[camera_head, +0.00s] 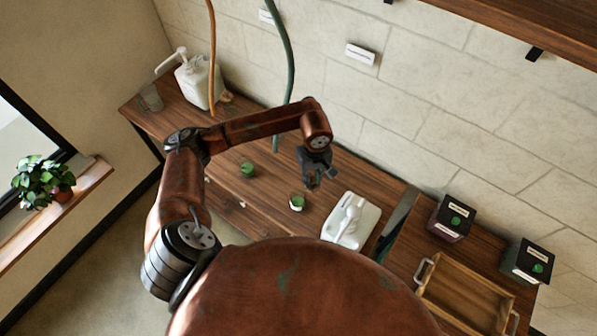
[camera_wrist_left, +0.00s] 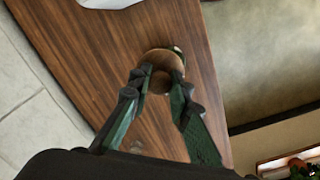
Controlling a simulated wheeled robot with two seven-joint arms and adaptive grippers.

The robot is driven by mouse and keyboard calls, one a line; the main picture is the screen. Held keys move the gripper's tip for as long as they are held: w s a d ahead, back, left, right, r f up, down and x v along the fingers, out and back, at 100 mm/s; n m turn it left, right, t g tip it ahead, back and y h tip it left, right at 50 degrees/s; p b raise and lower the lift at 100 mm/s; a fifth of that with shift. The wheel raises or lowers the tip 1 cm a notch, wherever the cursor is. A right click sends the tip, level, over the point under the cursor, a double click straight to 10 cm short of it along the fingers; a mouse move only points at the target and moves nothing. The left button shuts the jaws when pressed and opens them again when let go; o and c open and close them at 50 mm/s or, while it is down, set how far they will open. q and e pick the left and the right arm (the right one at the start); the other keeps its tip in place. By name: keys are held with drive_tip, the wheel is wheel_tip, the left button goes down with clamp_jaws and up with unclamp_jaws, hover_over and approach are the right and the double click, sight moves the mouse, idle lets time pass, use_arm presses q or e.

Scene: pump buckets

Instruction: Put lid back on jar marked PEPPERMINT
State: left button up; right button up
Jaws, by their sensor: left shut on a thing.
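My left gripper (camera_head: 314,182) points down over the wooden table. In the left wrist view its fingers (camera_wrist_left: 159,88) are shut on a round brown lid (camera_wrist_left: 163,60), held by the darker part at its middle. A small jar with a pale rim and green inside (camera_head: 297,203) stands on the table just below and left of the gripper; part of a jar (camera_wrist_left: 179,50) shows behind the lid in the wrist view. A second small green thing (camera_head: 247,169) stands further left. I cannot read a PEPPERMINT label on either. My right gripper is not in view.
A white pump container (camera_head: 350,222) is close right of the jar, and another (camera_head: 195,82) stands at the back left beside a glass (camera_head: 150,97). Orange (camera_head: 212,50) and green (camera_head: 286,60) hoses hang down. Dark boxes (camera_head: 450,218) and a wooden tray (camera_head: 465,300) are at right.

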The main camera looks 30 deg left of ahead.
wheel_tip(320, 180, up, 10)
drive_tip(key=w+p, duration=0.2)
drive_tip(key=p, duration=0.6)
use_arm(q)
drive_tip(key=s+a+f+n+b, duration=0.1)
drive_tip(key=a+f+n+b, duration=0.3)
drive_tip(key=f+n, duration=0.5)
drive_tip(key=n, duration=0.2)
drive_tip(key=shift+s+a+f+n, duration=0.15)
drive_tip(key=shift+a+n, duration=0.15)
drive_tip(key=shift+a, duration=0.1)
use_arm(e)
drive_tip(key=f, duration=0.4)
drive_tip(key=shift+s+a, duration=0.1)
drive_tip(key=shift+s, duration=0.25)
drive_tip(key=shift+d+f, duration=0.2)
use_arm(q)
drive_tip(key=shift+b, duration=0.4)
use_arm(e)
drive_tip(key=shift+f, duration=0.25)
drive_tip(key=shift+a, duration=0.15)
use_arm(q)
drive_tip(key=shift+f+b, duration=0.15)
drive_tip(key=shift+b, duration=0.2)
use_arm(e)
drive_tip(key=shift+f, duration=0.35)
use_arm(q)
drive_tip(key=shift+b, duration=0.3)
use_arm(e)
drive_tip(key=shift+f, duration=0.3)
